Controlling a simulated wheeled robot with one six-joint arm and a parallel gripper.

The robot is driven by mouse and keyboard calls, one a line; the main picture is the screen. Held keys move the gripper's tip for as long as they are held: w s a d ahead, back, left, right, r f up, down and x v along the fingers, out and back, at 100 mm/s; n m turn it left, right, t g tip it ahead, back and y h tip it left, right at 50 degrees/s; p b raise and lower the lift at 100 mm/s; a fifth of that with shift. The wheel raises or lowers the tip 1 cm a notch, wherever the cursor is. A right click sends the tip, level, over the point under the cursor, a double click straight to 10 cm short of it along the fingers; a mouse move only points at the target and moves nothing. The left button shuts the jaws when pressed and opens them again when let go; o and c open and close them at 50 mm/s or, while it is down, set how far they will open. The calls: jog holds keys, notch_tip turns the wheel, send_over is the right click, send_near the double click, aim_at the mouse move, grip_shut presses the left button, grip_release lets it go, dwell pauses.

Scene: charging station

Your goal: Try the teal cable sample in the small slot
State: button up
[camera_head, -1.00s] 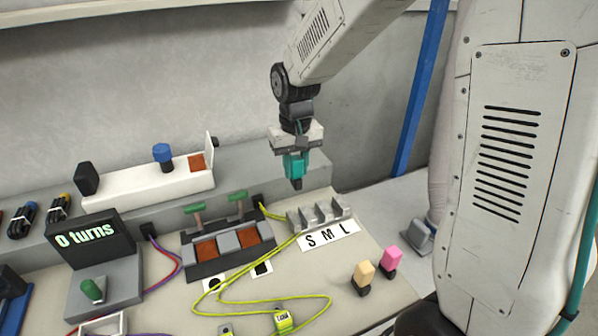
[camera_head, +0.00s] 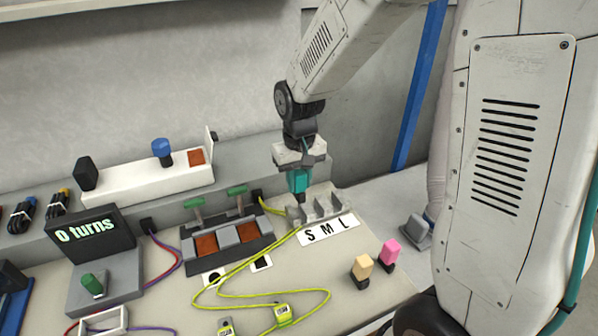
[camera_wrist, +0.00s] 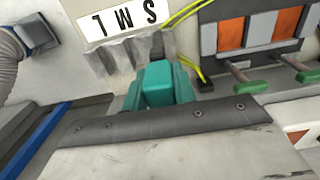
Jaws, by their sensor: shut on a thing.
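My gripper (camera_head: 299,172) is shut on the teal cable sample (camera_head: 298,182), which points down with a dark tip. The sample hangs over the back of the grey slot block (camera_head: 322,211), near its left end. A white label (camera_head: 328,234) reading S, M, L lies in front of the block. In the wrist view the teal sample (camera_wrist: 160,84) has its dark tip (camera_wrist: 157,44) by the block, beside the S end. I cannot tell whether the tip has entered the small slot. The jaws hide the sample's upper part.
A yellow sample (camera_head: 362,267) and a pink sample (camera_head: 388,251) stand to the right front. Yellow-green cables (camera_head: 262,292) loop across the bench. A switch unit (camera_head: 228,236) with green handles stands left of the block. A "0 turns" display (camera_head: 88,233) is further left.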

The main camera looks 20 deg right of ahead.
aim_at(299, 172)
jog(key=shift+f, duration=1.2)
jog(key=shift+f, duration=0.75)
dwell(0.8)
jog(key=shift+r, duration=0.5)
jog(key=shift+f, duration=0.65)
dwell(1.0)
jog(key=o, duration=1.1)
jog(key=shift+r, duration=0.1)
notch_tip(299, 172, up, 8)
jog(key=shift+f, duration=0.2)
